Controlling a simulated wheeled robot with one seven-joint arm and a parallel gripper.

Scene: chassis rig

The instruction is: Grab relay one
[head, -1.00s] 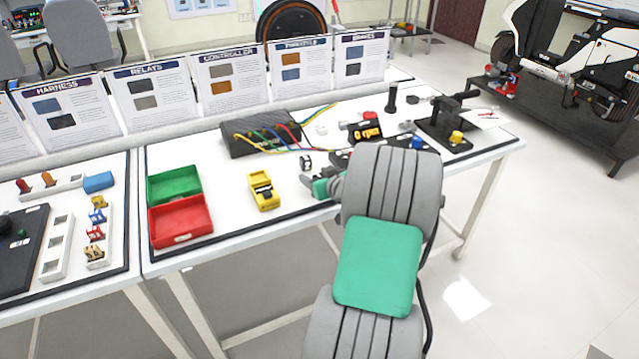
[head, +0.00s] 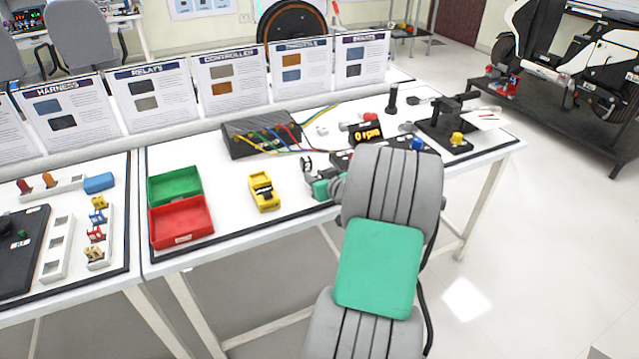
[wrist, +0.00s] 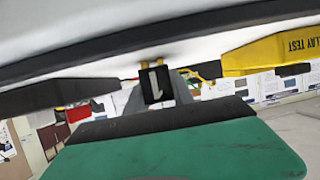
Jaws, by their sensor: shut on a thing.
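Relay one is a small black block (wrist: 157,86) with a white "1" on its face and yellow prongs. It is between the grey fingers of my gripper (wrist: 158,92) in the wrist view, and the gripper is shut on it. In the head view my gripper (head: 307,173) is at the bench's front edge, right of the yellow relay tester (head: 264,191). The relay (head: 306,162) shows there as a small dark and white piece at the fingertips. The tester, marked "RELAY TEST" (wrist: 275,53), also shows in the wrist view. My arm hides part of the bench.
Green (head: 174,184) and red (head: 181,222) bins stand left of the tester. A black box with coloured wires (head: 262,134) lies behind the gripper. A display reading "0 rpm" (head: 367,134) and a black stand (head: 447,122) are to the right. Bench between bins and tester is clear.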

